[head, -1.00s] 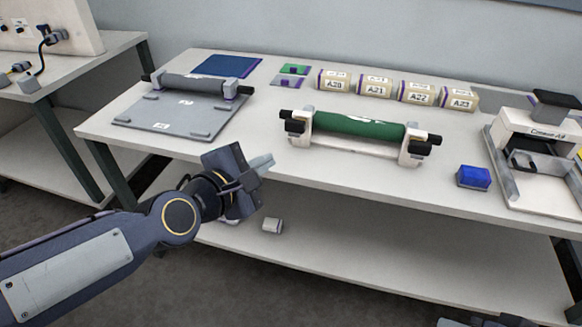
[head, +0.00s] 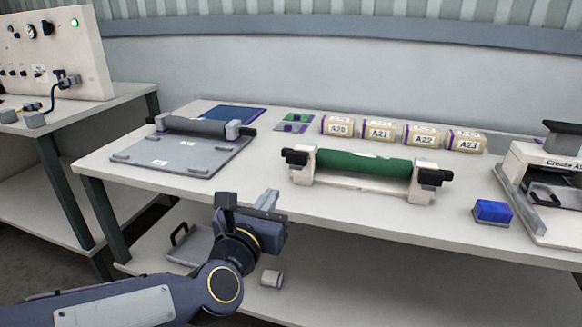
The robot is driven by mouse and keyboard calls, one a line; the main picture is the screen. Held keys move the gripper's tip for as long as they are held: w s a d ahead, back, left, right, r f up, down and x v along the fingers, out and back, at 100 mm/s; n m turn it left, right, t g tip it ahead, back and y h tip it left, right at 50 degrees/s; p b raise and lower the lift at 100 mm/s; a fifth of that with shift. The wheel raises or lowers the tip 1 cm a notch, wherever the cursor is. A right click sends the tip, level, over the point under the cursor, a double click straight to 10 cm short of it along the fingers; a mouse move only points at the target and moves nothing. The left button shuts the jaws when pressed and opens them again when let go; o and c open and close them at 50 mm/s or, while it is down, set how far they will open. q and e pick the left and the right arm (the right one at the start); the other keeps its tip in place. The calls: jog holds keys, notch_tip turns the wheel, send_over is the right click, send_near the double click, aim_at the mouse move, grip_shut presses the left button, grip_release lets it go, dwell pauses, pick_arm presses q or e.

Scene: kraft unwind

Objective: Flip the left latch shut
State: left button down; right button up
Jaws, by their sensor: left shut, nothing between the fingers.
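A stand with cream end brackets (head: 302,174) holds a green roll (head: 363,164) across the middle of the table. The left latch (head: 296,157) is a black piece on top of the left bracket; I cannot tell whether it is open or shut. The right latch (head: 434,176) is a similar black piece on the right bracket. My left gripper (head: 268,200) is shut and empty, in front of the table's front edge, below and left of the left latch and apart from it. My right gripper is not in view.
A grey tray with a dark roller (head: 195,127) lies at the left. Labelled rolls (head: 380,130) line the back. A blue block (head: 492,212) and a white press (head: 545,165) are at the right. A lower shelf (head: 330,290) holds a small grey cylinder (head: 271,278).

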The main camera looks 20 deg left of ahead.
aim_at(296, 161)
pick_arm(q)
jog(key=w, duration=1.3)
jog(key=shift+w+d, duration=0.25)
jog(key=shift+w, duration=0.1)
jog(key=w, duration=0.2)
jog(key=w+b, duration=0.1)
jog(key=w, duration=0.1)
jog(key=shift+d+f, duration=0.1)
jog(key=shift+f, duration=0.1)
jog(key=shift+w+r, duration=0.1)
jog(key=shift+w, duration=0.1)
jog(key=shift+r, duration=0.2)
